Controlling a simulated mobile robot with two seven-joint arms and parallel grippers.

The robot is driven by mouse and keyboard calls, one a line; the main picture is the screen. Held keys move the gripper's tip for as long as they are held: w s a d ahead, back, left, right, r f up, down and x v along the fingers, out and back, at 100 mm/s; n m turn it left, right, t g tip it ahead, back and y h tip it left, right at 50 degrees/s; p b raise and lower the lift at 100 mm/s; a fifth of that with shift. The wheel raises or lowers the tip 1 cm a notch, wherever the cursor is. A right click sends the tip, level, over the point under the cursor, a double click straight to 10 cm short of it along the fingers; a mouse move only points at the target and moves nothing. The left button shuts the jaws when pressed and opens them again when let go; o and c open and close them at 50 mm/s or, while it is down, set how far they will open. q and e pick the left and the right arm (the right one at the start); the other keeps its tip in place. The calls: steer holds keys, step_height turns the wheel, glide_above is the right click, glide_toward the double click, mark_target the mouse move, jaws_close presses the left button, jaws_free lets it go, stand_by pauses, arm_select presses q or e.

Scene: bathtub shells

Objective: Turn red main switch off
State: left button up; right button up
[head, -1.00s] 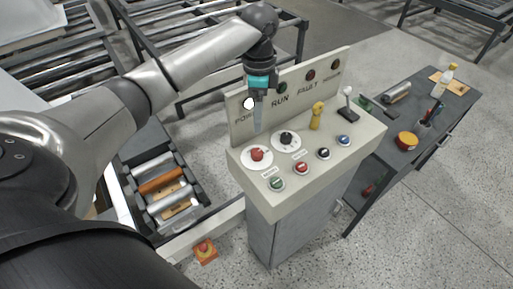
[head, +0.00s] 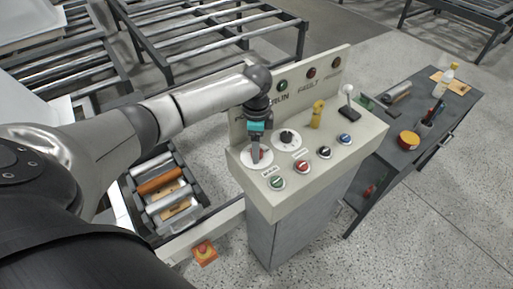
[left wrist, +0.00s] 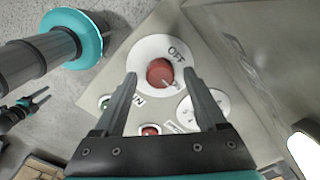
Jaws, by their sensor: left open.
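The red main switch (left wrist: 158,72) is a round red knob on a white disc on the control panel (head: 235,160). In the left wrist view its light pointer aims to the lower right, and "OFF" is printed above right of the knob. My left gripper (left wrist: 160,76) is open, with one finger on each side of the knob as seen in that view. In the head view my left gripper (head: 256,157) is directly over the switch and hides most of it. Contact cannot be told. A small dark gripper (left wrist: 42,98), apparently my right, shows at the left edge with its fingers apart.
A black knob (head: 287,138) on a white dial sits beside the switch. Green (head: 277,183), red (head: 302,167), black and blue buttons line the front. A yellow handle (head: 317,115) and a white-knobbed lever (head: 348,98) stand farther right. The upright back panel (head: 300,92) rises behind.

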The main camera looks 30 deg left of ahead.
arm_select(q)
steer(key=shift+f, duration=0.35)
steer(key=shift+c, duration=0.4)
jaws_close()
